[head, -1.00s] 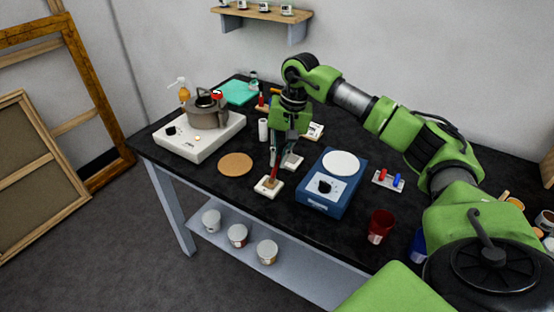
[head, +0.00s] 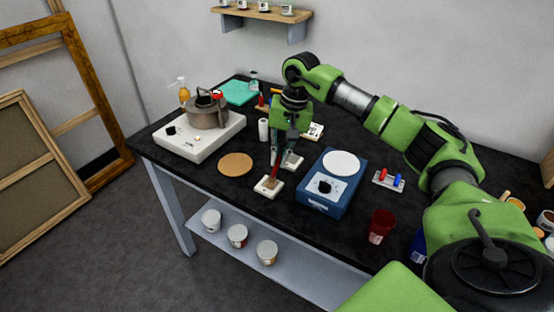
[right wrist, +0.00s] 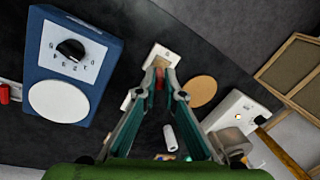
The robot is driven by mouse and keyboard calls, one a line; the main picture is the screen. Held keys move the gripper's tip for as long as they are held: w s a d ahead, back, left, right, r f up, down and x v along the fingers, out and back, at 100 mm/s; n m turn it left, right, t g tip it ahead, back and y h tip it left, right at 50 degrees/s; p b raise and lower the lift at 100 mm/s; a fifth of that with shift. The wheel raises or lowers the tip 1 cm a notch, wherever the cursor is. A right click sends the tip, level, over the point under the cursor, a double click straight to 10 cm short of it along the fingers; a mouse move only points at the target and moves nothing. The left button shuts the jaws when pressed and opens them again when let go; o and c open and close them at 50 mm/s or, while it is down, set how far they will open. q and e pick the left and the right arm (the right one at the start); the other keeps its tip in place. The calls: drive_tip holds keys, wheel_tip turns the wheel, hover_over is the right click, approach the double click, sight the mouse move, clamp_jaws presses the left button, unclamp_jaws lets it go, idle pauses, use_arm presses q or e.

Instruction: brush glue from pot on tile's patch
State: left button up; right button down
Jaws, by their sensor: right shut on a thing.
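My right gripper (head: 279,158) is shut on a brush (head: 274,175) with a red handle, pointing down. The brush's lower end is at a white tile (head: 264,192) with a tan patch near the bench's front edge; I cannot tell whether it touches. In the right wrist view the brush (right wrist: 158,74) shows between the fingertips (right wrist: 160,84), in front of the tile (right wrist: 172,56). The grey-brown pot (head: 207,117) stands on a white hot plate (head: 197,148) at the left; its contents are hidden. My left gripper is not in view.
A cork disc (head: 235,164) lies left of the tile. A second pale block (head: 293,161) sits behind it, partly hidden by my gripper. A blue device (head: 325,200) with a white disc stands close on the right. A red cup (head: 381,226) is farther right.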

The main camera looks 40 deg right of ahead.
drive_tip(key=shift+s+a+f, duration=0.1)
drive_tip(key=shift+s+a, duration=0.3)
drive_tip(key=shift+a, duration=0.45)
idle(0.9)
wheel_tip(320, 180, up, 6)
drive_tip(key=p, duration=0.3)
idle(0.4)
drive_tip(key=shift+p, duration=0.3)
wheel_tip(320, 180, up, 3)
drive_tip(key=shift+r+p, duration=0.1)
drive_tip(key=shift+p, duration=0.85)
